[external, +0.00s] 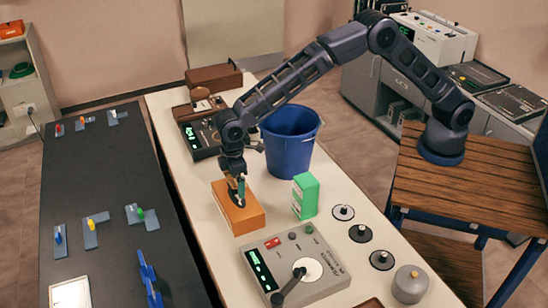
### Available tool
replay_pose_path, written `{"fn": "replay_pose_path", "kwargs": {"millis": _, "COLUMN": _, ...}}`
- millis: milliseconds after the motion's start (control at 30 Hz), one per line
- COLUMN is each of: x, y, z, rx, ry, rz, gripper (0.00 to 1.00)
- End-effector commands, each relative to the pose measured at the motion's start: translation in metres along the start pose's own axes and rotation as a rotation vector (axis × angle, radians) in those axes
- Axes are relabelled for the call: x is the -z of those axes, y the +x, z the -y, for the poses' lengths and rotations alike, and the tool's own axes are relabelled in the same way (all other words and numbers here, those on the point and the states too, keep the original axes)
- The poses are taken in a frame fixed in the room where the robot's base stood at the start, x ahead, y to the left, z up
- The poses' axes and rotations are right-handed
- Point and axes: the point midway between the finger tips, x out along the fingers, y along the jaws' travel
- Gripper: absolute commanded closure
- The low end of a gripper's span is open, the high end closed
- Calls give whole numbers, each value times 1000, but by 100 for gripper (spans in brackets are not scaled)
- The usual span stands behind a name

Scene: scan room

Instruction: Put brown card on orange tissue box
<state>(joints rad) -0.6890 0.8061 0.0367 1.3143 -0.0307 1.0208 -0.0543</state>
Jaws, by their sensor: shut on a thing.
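The orange tissue box (249,218) lies on the white table, left of the green box. My gripper (238,199) points down right over its top, with the fingertips at or just above the dark opening. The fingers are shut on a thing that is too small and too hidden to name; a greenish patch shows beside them. I cannot tell whether the gripper or what it holds touches the box. I cannot make out the brown card for certain. A brown edge (370,303) shows at the bottom of the picture, mostly cut off.
A green box (306,195) stands close right of the tissue box, with a blue bucket (289,150) behind. A grey device with a dial (322,263) is in front. Black discs (360,233) and a grey cylinder (410,284) are at right. A dark table (100,180) runs along the left.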

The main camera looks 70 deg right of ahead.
Motion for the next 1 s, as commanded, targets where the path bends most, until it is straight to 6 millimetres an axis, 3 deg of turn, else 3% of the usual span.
{"fn": "replay_pose_path", "kwargs": {"millis": 233, "x": 0, "y": 33, "z": 1, "rx": 1, "ry": 0, "rz": 2, "gripper": 35}}
{"fn": "replay_pose_path", "kwargs": {"millis": 633, "x": 0, "y": 38, "z": 0, "rx": 0, "ry": 0, "rz": 1, "gripper": 35}}
{"fn": "replay_pose_path", "kwargs": {"millis": 667, "x": 0, "y": 39, "z": 0, "rx": 0, "ry": 0, "rz": 1, "gripper": 8}}
{"fn": "replay_pose_path", "kwargs": {"millis": 700, "x": 0, "y": 38, "z": 0, "rx": 0, "ry": 0, "rz": 1, "gripper": 0}}
{"fn": "replay_pose_path", "kwargs": {"millis": 1000, "x": 0, "y": 35, "z": 0, "rx": 0, "ry": 0, "rz": 0, "gripper": 0}}
